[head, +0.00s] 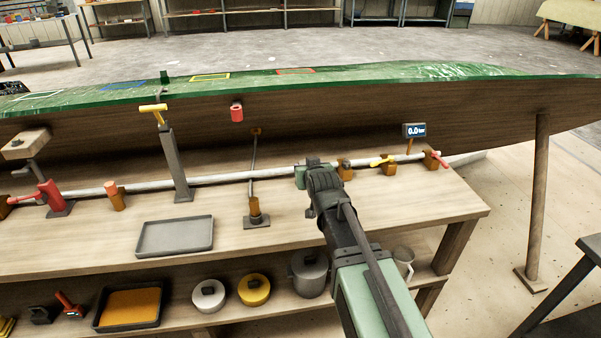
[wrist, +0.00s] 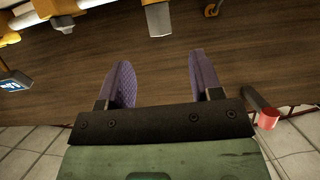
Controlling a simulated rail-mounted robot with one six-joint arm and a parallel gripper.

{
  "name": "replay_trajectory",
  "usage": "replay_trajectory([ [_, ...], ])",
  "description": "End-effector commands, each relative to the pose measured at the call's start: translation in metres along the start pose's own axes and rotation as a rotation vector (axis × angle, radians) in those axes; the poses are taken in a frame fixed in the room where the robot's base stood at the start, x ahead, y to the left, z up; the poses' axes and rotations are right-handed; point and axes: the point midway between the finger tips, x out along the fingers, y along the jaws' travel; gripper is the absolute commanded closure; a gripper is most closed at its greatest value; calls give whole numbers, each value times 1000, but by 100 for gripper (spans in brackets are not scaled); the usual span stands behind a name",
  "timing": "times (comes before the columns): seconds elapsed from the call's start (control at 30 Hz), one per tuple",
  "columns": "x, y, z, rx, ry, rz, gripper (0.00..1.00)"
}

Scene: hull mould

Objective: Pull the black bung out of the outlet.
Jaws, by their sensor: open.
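My gripper (wrist: 159,60) shows in the wrist view with its two purple fingers apart and nothing between them. In the head view my gripper's fingers are hidden behind its wrist, in front of the hull's side. A red cylindrical fitting (head: 237,112) is on the hull's wooden side, left of my gripper. In the wrist view a dark stub with a red end (wrist: 268,119) lies right of the fingers, apart from them. I cannot tell whether either is the outlet, and no black bung can be made out for certain.
A white pipe (head: 215,179) with several clamps and valves runs along the bench (head: 300,228). A grey post with a yellow handle (head: 153,108) and a small display (head: 414,130) stand up from it. A grey tray (head: 175,249) lies in front. The green-topped hull (head: 350,115) spans behind.

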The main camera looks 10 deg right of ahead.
Motion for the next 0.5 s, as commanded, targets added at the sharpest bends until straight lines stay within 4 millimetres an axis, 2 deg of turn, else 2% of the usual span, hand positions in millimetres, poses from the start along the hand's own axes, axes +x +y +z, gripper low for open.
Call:
replay_trajectory([
  [0.03, 17, 0, 4, 0, 0, 0, 41],
  [0.1, 29, 0, 3, 0, -1, 0, 41],
  [0.33, 39, 0, 3, 0, -2, 0, 41],
  [0.5, 73, 0, 7, 0, -2, 0, 41],
])
